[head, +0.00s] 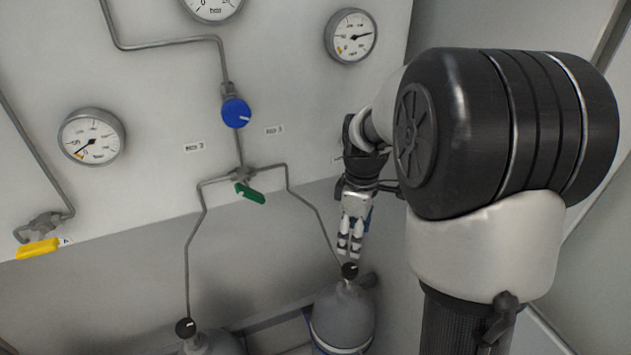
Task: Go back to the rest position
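My gripper (350,246) is in the head view, right of the middle, pointing down in front of the panel's lower part. Its two fingers look close together, and I cannot tell whether they are open or shut. The black valve knob (350,271) of the right grey cylinder (343,315) shows just below the fingertips. I cannot tell how far apart they are in depth. My arm covers much of the right side and hides what lies behind it. A blue part partly shows behind the gripper.
The wall panel (150,150) carries round gauges (352,36), pipes, a blue knob (236,112), a green lever (250,193) and a yellow lever (38,249). A second cylinder (212,343) with a black knob (186,328) stands at the bottom. The space before the lower left wall looks free.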

